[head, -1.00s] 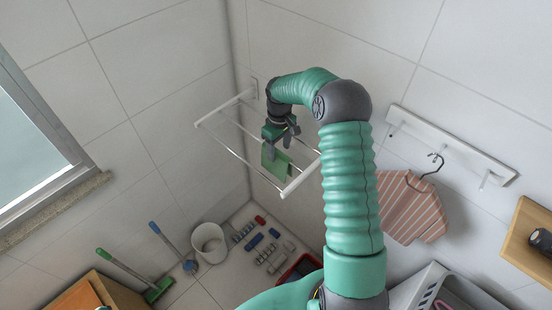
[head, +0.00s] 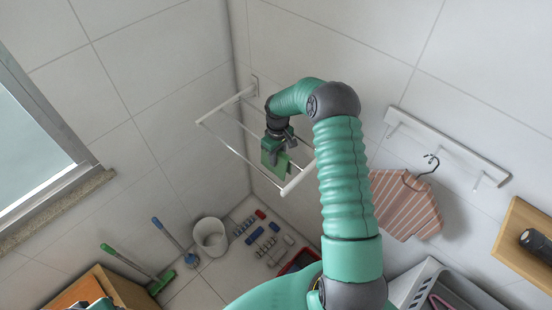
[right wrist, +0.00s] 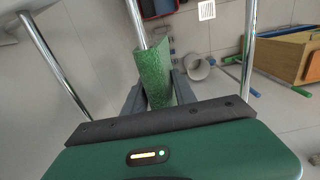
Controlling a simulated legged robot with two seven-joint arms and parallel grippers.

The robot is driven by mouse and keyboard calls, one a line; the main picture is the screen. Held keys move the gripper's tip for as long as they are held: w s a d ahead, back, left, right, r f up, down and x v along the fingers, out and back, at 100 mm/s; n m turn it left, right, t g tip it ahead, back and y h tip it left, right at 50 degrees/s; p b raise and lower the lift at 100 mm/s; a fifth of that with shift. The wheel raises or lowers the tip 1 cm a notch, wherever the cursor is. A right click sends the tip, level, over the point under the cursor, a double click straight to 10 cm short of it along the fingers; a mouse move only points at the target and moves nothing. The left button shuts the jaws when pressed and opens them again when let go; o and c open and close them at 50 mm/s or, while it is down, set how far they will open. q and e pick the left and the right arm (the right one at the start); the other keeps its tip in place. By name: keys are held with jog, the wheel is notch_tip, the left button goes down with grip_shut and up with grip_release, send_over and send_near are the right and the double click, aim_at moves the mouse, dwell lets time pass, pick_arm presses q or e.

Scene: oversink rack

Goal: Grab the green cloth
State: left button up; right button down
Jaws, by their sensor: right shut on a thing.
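The green cloth (head: 275,164) hangs over a thin metal rod of the white wall rack (head: 222,110). In the right wrist view the green cloth (right wrist: 152,72) is folded over the rod, between the two dark fingers. My right gripper (head: 279,152) is at the cloth's upper part and is shut on it; it also shows in the right wrist view (right wrist: 154,94). The cloth still lies on the rod. The gripper hides part of the cloth in the head view. My left gripper is not in view; only a small teal part of me shows at the bottom left edge.
The rack's rods and white front end (head: 298,181) surround the gripper closely. A striped garment (head: 407,205) hangs from a hook rail (head: 446,146) on the right wall. A white bucket (head: 210,237), a brush and several small items stand on the floor below.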

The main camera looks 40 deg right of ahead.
jog(key=shift+s+d, duration=0.1)
jog(key=shift+d, duration=0.1)
